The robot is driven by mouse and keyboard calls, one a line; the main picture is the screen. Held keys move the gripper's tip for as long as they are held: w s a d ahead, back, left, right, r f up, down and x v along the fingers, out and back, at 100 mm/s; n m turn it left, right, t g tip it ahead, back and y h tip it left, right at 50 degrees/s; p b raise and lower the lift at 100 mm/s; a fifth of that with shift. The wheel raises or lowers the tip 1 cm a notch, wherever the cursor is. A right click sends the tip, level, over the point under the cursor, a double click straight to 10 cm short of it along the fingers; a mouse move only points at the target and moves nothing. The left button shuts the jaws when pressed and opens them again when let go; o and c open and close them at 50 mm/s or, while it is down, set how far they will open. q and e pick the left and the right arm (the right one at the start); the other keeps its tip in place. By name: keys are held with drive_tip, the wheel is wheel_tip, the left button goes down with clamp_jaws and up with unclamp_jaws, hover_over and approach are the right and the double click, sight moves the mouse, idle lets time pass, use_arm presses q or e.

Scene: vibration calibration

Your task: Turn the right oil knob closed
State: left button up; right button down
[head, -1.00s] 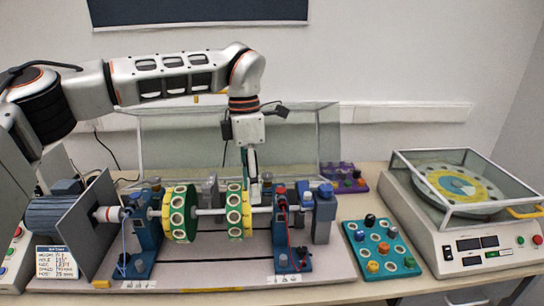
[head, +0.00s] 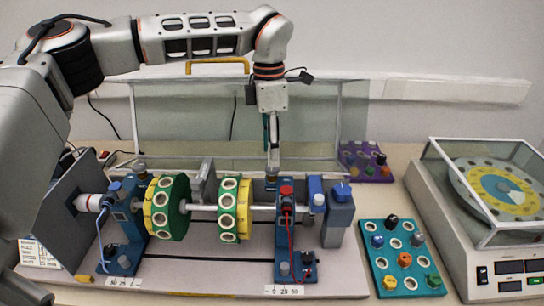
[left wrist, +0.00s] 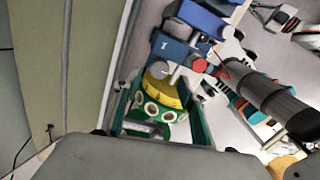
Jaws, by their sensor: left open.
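The test rig has a left blue support (head: 127,225) and a right blue support (head: 290,232), joined by a shaft with two green-and-yellow discs. A small grey-brown knob (head: 271,183) at the right support's back appears to be the right oil knob; its lower part is hidden. A similar knob (head: 140,166) is by the left support. In the left wrist view a green-and-yellow disc (left wrist: 162,92) and blue parts show; the knob's turn cannot be read. My right gripper is out of view.
A clear guard frame (head: 160,105) stands behind the rig. A red-topped post (head: 286,191) and a blue-capped grey block (head: 341,212) are close by. A teal knob tray (head: 378,275), a purple tray (head: 368,176) and a balance machine (head: 445,235) are to the right.

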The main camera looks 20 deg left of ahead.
use_arm(q)
wheel_tip(320, 180, down, 2)
drive_tip(key=shift+s+f, duration=0.1)
drive_tip(key=shift+f, duration=0.1)
drive_tip(key=shift+d+f, duration=0.1)
drive_tip(key=shift+f, duration=0.35)
drive_tip(key=c, duration=1.1)
